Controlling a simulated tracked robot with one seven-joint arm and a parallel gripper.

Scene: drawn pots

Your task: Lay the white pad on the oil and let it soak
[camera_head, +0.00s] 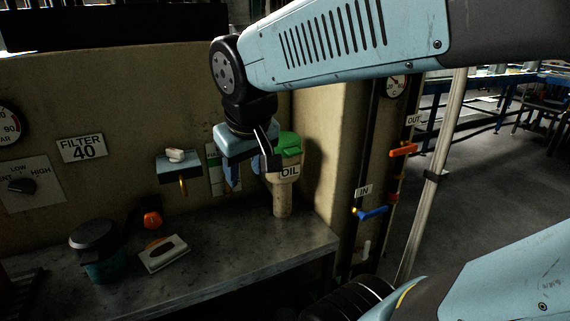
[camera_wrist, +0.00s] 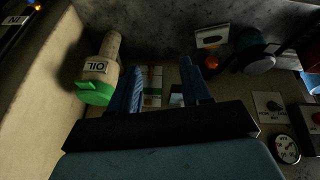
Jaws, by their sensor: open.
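A flat white piece (camera_head: 164,253) with a darker patch on top lies on the grey bench. It also shows in the wrist view (camera_wrist: 211,31); I cannot tell whether it is the pad. A small white block (camera_head: 175,155) sits on a wall shelf (camera_head: 179,170). A cream jug marked OIL (camera_head: 283,196) with a green lid stands at the bench's right end, and shows at left in the wrist view (camera_wrist: 104,60). I cannot make out spilt oil. My gripper (camera_head: 243,180) hangs beside the jug, fingers apart and empty; its blue fingers show in the wrist view (camera_wrist: 163,66).
A dark-lidded teal pot (camera_head: 103,265) and a red-orange knob (camera_head: 152,219) are at the bench's left. A FILTER 40 sign (camera_head: 82,149) and a rotary switch (camera_head: 21,186) are on the wall. Pipes with an orange valve handle (camera_head: 403,149) and a blue one (camera_head: 372,212) stand right. The bench's front right is clear.

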